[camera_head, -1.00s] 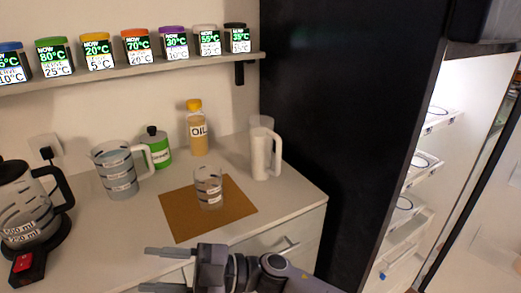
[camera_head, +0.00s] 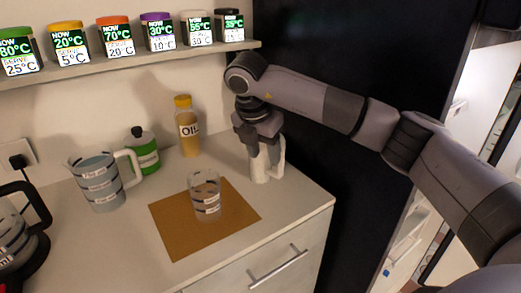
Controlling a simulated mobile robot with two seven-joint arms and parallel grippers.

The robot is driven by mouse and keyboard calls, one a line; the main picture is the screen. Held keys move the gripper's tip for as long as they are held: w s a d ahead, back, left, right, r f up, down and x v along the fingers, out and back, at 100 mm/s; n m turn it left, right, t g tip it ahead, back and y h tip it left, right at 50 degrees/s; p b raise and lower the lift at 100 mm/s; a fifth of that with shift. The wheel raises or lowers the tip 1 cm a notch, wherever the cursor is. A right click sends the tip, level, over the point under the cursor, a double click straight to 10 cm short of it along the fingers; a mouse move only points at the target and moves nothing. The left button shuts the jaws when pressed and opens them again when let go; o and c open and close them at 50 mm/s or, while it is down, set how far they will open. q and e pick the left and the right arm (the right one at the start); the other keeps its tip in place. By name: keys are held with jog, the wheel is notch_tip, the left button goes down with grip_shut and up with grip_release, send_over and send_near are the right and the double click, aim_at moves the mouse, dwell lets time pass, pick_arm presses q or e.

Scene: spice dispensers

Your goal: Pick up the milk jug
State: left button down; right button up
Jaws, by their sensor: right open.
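The white milk jug (camera_head: 261,166) stands upright near the right end of the counter, by the dark tall panel, with its handle to the right. My right gripper (camera_head: 259,138) points down from above at the jug's top. Its fingers overlap the upper part of the jug and hide the rim. The gripper is open, and I cannot tell whether the fingers touch the jug. My left gripper is not in view.
A clear measuring cup (camera_head: 206,196) stands on a brown mat (camera_head: 170,229), left of the jug. A shelf (camera_head: 130,62) with spice dispensers hangs above.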

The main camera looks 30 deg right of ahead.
aim_at(267, 154)
jog(key=shift+m+h, duration=0.6)
jog(key=d+f, duration=0.2)
jog(key=w+d+f+p, duration=0.1)
jog(key=d+f, duration=0.1)
jog(key=d, duration=0.1)
jog(key=shift+w+d+f+p, duration=0.15)
jog(key=shift+w+d+p, duration=0.05)
jog(key=shift+p, duration=0.1)
grip_shut()
dwell(0.8)
